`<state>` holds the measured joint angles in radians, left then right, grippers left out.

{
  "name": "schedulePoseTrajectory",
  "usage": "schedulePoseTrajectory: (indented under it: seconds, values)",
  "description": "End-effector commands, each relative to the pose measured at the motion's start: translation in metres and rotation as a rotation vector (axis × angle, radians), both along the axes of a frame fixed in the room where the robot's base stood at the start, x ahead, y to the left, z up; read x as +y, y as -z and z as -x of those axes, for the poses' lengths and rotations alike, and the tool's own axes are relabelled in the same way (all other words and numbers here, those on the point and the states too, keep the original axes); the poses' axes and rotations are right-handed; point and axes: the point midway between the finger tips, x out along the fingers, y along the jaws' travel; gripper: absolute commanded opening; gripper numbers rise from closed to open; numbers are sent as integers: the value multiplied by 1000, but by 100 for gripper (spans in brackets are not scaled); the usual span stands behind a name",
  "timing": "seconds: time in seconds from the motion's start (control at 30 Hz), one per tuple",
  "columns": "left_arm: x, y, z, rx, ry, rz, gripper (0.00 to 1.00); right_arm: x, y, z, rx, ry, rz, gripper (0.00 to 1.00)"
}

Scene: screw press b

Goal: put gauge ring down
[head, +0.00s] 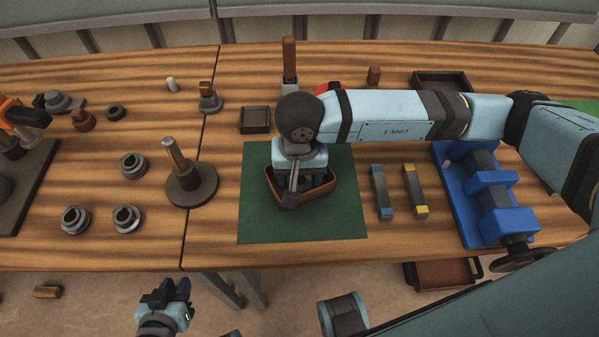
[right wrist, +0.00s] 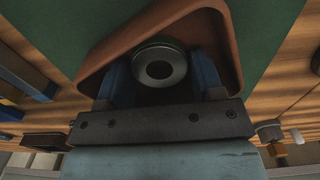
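The gauge ring (right wrist: 160,66) is a grey ring with a dark hole, seen in the right wrist view inside a brown, angular tray (right wrist: 98,48). In the head view the tray (head: 289,200) sits on the green mat (head: 262,222), and my right gripper (head: 292,188) points down into it, hiding the ring. In the right wrist view the blue fingers of my right gripper (right wrist: 162,75) stand on either side of the ring, against its edges. Whether the ring touches the tray floor is unclear. My left gripper (head: 167,290) is open and empty, in front of the table.
Blue and yellow-tipped bars (head: 382,192) and a blue fixture (head: 482,195) stand right of the mat. A post on a round base (head: 190,185) and several ring parts (head: 75,220) are at left. A small dark tray (head: 255,120) lies behind the mat.

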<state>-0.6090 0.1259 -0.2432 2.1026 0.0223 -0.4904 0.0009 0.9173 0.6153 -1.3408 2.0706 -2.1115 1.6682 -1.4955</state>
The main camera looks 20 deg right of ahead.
Motion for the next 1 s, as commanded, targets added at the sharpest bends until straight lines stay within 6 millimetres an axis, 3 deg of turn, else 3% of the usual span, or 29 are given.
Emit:
schedulePoseTrajectory:
  seconds: [0.23,0.5,0.7,1.0]
  values:
    - [0,-3,1,4,-1,3,29,0,-18,-1,-3,-1,-1,61]
    - [0,0,1,9,-1,2,29,0,-78,-1,-6,0,-2,61]
    - [0,0,1,10,-2,2,29,0,-111,-1,-2,0,-1,61]
    - [0,-1,1,9,-2,2,29,0,-124,0,1,0,0,61]
